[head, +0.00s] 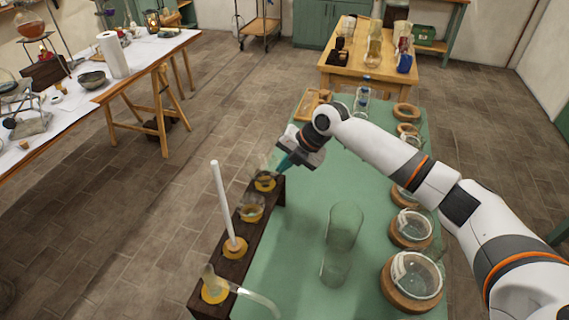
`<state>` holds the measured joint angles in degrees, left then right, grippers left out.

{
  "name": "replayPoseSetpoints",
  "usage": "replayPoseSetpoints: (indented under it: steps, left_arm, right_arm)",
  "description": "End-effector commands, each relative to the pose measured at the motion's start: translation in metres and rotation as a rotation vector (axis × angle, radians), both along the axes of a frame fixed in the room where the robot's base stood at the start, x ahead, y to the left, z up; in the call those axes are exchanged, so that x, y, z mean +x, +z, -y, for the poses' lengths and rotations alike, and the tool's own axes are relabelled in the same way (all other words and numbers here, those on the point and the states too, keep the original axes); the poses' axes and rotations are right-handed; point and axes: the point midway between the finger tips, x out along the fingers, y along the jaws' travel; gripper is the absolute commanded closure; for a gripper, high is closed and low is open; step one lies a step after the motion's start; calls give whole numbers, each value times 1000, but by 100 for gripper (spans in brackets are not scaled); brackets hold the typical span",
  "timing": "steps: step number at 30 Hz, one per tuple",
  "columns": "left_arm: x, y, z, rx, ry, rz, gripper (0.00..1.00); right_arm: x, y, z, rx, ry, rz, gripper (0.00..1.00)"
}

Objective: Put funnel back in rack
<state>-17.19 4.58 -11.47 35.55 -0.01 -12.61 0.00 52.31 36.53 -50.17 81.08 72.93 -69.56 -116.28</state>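The rack (233,268) is a dark wooden block with several yellow rings, at the front left edge of the green table. My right gripper (284,164) is low beside the rack's far end, with teal fingertips pointing down and left. A clear glass piece that looks like the funnel (263,170) is at the farthest ring, right by the fingertips. I cannot tell whether the fingers touch it or whether it is fully seated. Glass also sits in the second ring (251,208), a white rod stands in the third (235,245), and a curved glass piece (210,283) is in the nearest. My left gripper is out of view.
A clear glass cylinder (345,226) and a smaller glass (335,267) stand mid-table. Glass bowls on cork rings (410,275) line the right edge. A wooden tray (313,104) and small glass vessels (361,101) are at the far end.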

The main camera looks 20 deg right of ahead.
Motion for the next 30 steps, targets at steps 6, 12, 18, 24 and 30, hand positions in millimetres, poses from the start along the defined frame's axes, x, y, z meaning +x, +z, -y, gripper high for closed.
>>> replayPoseSetpoints:
  steps: [6,12,18,24,30]
  left_arm:
    - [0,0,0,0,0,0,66]
    - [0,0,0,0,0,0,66]
    - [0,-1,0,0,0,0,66]
    - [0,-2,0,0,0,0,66]
    - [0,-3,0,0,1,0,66]
  right_arm:
    - [0,0,0,1,0,1,100]
    - [0,0,0,1,0,1,100]
    - [0,-2,0,1,0,1,100]
    - [0,-4,0,1,0,1,100]
    - [0,-7,0,1,0,1,100]
